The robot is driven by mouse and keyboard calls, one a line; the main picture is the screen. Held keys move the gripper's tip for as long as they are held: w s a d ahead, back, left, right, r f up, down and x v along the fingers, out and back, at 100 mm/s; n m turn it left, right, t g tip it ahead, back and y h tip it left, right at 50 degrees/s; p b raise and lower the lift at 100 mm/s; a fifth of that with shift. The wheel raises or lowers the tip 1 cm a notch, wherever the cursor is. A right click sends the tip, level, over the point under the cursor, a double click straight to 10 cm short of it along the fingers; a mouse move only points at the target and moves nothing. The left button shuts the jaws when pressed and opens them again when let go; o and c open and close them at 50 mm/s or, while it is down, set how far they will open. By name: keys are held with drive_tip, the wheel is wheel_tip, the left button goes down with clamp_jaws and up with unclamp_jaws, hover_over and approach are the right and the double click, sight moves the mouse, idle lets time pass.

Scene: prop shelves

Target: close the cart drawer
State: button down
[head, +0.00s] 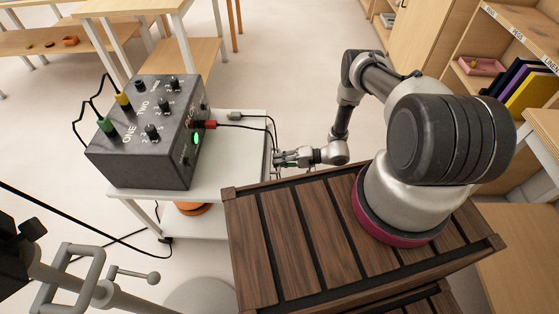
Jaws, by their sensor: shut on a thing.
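The white cart (145,190) stands left of centre, with a black control box on its top. The cart's right side, where the drawer front (268,145) shows as a narrow strip, faces my arm. My gripper (277,158) is at that side, shut on what looks like the drawer handle. The handle itself is too small and too covered by the fingers to make out. How far the drawer stands out cannot be told from this angle.
The black control box (145,140) has knobs, a green light and plugged cables. A small plug (234,116) and its cable lie by the cart's right edge. A metal stand (90,280) is at lower left. Shelves (510,60) stand at upper right. Pale floor is open behind the cart.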

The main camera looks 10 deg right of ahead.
drive_tip(key=shift+r+x, duration=0.25)
drive_tip(key=shift+x, duration=0.85)
drive_tip(key=shift+r+x, duration=0.2)
drive_tip(key=shift+x, duration=0.9)
drive_tip(key=shift+a, duration=0.1)
drive_tip(key=c, duration=1.5)
unclamp_jaws()
drive_tip(key=shift+a, duration=0.1)
drive_tip(key=v, duration=1.2)
